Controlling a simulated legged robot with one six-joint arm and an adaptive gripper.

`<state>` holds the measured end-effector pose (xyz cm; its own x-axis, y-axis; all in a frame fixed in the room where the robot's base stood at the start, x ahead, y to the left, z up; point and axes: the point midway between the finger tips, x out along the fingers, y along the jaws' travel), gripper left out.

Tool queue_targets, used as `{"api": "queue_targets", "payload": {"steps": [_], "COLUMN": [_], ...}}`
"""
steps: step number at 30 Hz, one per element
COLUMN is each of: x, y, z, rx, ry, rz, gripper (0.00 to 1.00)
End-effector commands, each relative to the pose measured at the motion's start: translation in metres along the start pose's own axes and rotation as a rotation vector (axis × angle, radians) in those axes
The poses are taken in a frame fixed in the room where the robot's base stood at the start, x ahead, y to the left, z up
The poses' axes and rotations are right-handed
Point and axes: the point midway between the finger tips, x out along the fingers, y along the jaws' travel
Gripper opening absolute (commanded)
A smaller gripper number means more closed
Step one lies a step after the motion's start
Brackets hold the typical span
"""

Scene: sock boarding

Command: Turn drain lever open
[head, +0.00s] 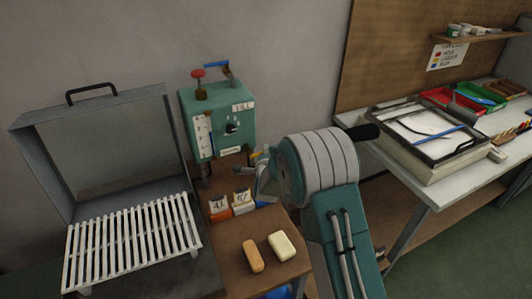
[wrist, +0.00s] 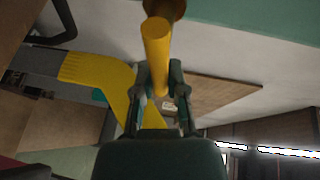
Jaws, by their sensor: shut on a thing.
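A teal box (head: 218,115) labelled FILL is mounted on the wall, with a red knob (head: 198,74) and a blue-handled lever (head: 216,66) on top. My gripper (head: 262,178) is beside its lower right side, mostly hidden by my arm. In the wrist view, a yellow rod-shaped lever (wrist: 157,52) comes from a brown fitting at the top and runs between the fingers of my gripper (wrist: 161,92). The fingers are shut on it. The lever is hidden behind my arm in the head view.
A wide yellow shape (wrist: 100,75) lies behind the lever in the wrist view. A wooden table (head: 225,245) holds an orange bar (head: 253,256), a cream bar (head: 282,246) and number blocks. A slatted rack (head: 130,245) stands left. A white bench (head: 440,185) with a framed screen stands right.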

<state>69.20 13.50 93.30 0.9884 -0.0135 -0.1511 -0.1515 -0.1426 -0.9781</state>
Motion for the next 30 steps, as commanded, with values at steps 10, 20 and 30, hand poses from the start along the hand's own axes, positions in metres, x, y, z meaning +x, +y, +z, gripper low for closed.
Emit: {"api": "queue_targets", "payload": {"steps": [10, 20, 30], "x": [-0.003, -0.009, -0.015], "y": [-0.011, -0.025, -0.037], "z": [0.001, 0.006, 0.016], "rx": [-0.245, -0.530, -0.824], "ry": [0.052, 0.112, 0.174], "rz": [-0.095, -0.213, -0.335], "gripper": [0.00, 0.00, 0.00]}}
